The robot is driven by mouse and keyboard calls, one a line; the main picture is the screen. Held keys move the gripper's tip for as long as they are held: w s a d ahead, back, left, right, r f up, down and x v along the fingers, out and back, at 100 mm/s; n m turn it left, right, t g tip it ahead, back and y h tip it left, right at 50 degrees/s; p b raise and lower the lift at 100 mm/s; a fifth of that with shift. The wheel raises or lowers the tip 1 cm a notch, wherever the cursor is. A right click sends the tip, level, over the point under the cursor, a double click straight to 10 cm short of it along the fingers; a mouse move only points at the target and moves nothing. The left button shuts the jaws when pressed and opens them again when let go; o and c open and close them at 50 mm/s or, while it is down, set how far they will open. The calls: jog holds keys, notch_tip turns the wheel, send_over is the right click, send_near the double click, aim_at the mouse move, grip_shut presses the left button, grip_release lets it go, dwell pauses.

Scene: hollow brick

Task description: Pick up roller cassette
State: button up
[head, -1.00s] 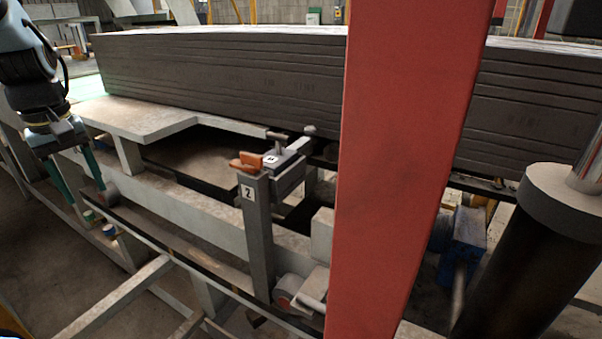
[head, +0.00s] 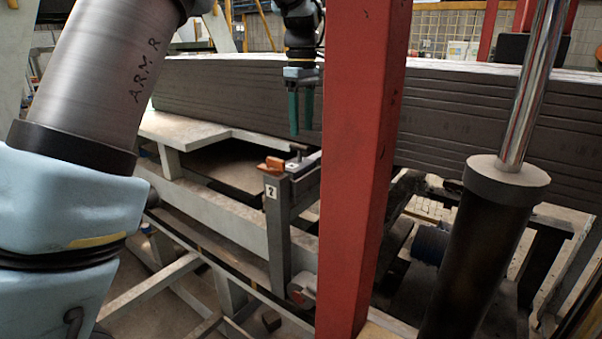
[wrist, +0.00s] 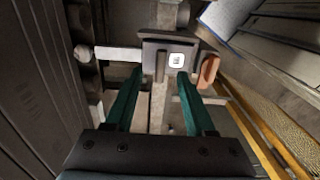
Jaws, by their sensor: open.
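A small grey block with a white label, which looks like the roller cassette (head: 302,166), sits at the top of a grey post (head: 277,230) marked 2 in the head view. Its right side is close to the red column and may be partly hidden. It shows more clearly in the wrist view (wrist: 160,60), label facing the camera, just beyond the fingertips. My gripper (head: 301,132) has two green fingers pointing down. It is open and empty, above the block and apart from it. In the wrist view, my gripper (wrist: 160,74) has its fingers spread, with the block ahead between them.
An orange piece (head: 271,165) sits at the post top, close beside the block; it also shows in the wrist view (wrist: 208,72). A red column (head: 362,170) stands right of my gripper. A long dark slab stack (head: 230,100) lies behind. A black cylinder (head: 480,250) stands at right.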

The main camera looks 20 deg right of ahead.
aim_at(300, 146)
jog(key=shift+w+a+f+p, duration=0.1)
jog(key=shift+f+p, duration=0.5)
jog(key=shift+f, duration=1)
jog(key=shift+w+a+f+p, duration=0.1)
jog(key=shift+f+p, duration=0.5)
jog(key=shift+f, duration=1)
grip_shut()
